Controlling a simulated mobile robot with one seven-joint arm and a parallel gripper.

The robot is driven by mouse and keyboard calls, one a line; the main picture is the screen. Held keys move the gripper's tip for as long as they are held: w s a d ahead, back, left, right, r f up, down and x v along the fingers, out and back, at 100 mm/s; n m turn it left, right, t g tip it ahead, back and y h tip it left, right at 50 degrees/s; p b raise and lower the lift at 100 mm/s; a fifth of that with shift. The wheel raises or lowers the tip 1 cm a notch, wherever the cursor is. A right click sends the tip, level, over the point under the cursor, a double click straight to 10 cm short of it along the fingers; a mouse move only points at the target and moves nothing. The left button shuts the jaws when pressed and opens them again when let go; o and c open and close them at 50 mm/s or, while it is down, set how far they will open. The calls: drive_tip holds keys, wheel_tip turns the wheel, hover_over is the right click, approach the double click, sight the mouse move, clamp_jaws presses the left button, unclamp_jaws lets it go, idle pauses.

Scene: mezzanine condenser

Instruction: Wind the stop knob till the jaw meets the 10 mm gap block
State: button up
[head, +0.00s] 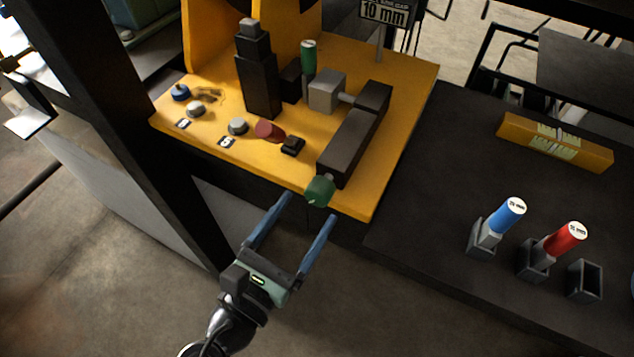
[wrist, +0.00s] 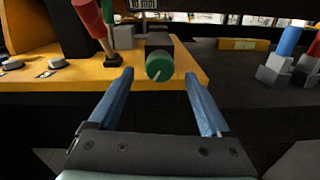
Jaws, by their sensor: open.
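The green stop knob (head: 319,190) sits at the near end of a dark slide housing (head: 354,134) on the yellow bench plate. It faces me in the wrist view (wrist: 159,67), with a pale line on its face. The light grey jaw (head: 326,91) joins the housing by a short rod. The green-handled gap block (head: 308,57) stands upright left of the jaw, by a dark block; any gap there is too small to judge. My gripper (head: 308,208) is open and empty. Its blue fingers (wrist: 159,76) point at the knob, one on each side, apart from it.
A red-handled lever (head: 269,131) and grey buttons (head: 238,127) are left of the knob. A 10 mm sign (head: 383,13) stands behind. Blue (head: 509,212) and red (head: 567,238) blocks stand in holders at right, beside an empty holder (head: 584,281). A dark post (head: 112,120) is left.

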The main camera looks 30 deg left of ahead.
sight(315, 199)
drive_tip(key=shift+w+d+p, duration=0.15)
drive_tip(key=shift+w+p, duration=0.4)
drive_tip(key=shift+w, duration=1.8)
clamp_jaws()
drive_tip(key=shift+f+m+b, duration=0.15)
drive_tip(key=shift+m+b, duration=0.55)
drive_tip(key=shift+m, duration=0.5)
drive_tip(key=shift+r+m+b, duration=0.2)
drive_tip(key=shift+m+b, duration=0.25)
drive_tip(key=shift+m, duration=0.75)
